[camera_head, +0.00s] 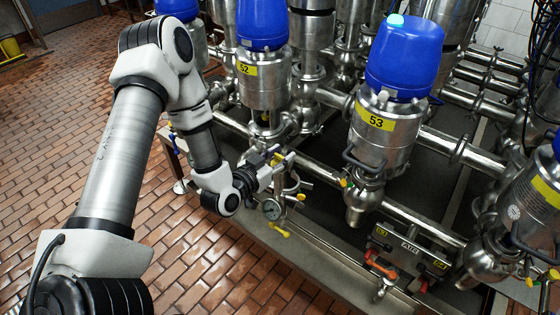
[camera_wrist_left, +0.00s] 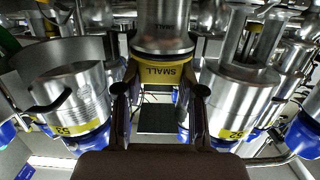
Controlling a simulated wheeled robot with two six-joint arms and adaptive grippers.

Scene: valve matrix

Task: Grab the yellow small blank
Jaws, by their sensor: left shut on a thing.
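The yellow small blank (camera_wrist_left: 160,72) is a yellow band lettered SMALL, fixed below a steel cylinder that also reads SMALL, at the top middle of the left wrist view. In the head view the blank is too small to make out beside the fingers. My right gripper is not in view.
Steel valves with blue caps stand close by, labelled 52 (camera_head: 247,69) and 53 (camera_head: 376,120). The brick floor (camera_head: 200,262) at lower left is clear.

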